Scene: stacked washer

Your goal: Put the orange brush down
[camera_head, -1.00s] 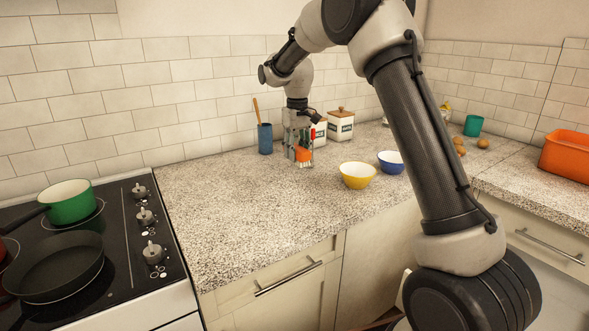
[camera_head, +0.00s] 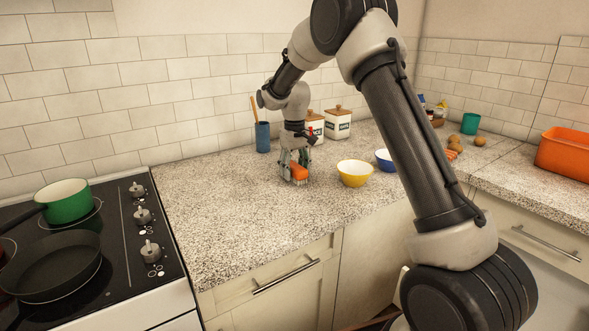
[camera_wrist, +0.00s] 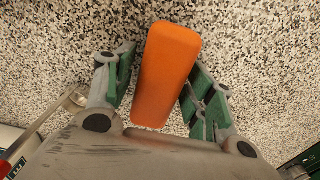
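The orange brush (camera_head: 299,173) is at the counter surface (camera_head: 235,220), left of the yellow bowl, and appears to rest on it. In the wrist view the brush (camera_wrist: 165,75) lies lengthwise between the fingers of my gripper (camera_wrist: 162,62), its orange back facing the camera. The green finger pads stand apart on either side of it, with speckled counter showing in the gaps. My gripper (camera_head: 294,166) is open around the brush and points down at the counter. The brush's underside is hidden.
The yellow bowl (camera_head: 355,173) and blue bowl (camera_head: 385,160) stand to the right. A blue utensil cup (camera_head: 262,137) and white canisters (camera_head: 338,124) stand behind. The stove (camera_head: 100,250) is at left. The counter in front of and left of my gripper is clear.

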